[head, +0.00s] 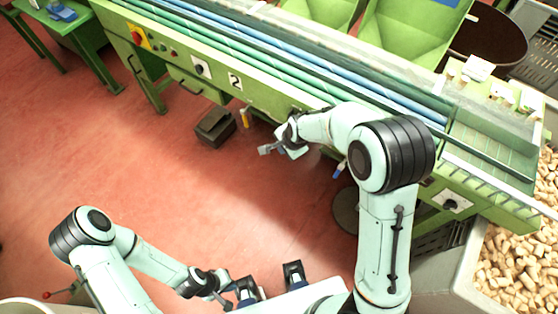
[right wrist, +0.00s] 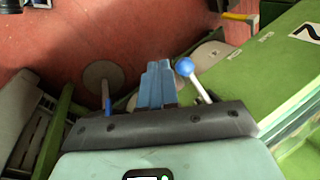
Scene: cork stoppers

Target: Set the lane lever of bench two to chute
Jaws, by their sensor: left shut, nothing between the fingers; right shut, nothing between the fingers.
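Bench two is the green bench with the "2" plate (head: 235,81) on its front. In the right wrist view, a lever with a blue ball knob (right wrist: 184,66) and a pale shaft sticks out from the green bench side, just right of my right gripper's fingertips (right wrist: 158,68). No clear gap shows between them; I cannot tell whether they touch. My right gripper (head: 265,150) is shut and empty in front of the bench in the head view. My left gripper (head: 226,301) is shut and empty, low in the head view, far from the bench. The lever's lane markings are not readable.
A yellow handle (head: 245,117) and a blue-tipped handle (head: 338,172) hang at the bench front. A dark box (head: 215,127) stands on the floor. A bin of corks (head: 520,260) is at right. Red floor (head: 150,180) is clear to the left.

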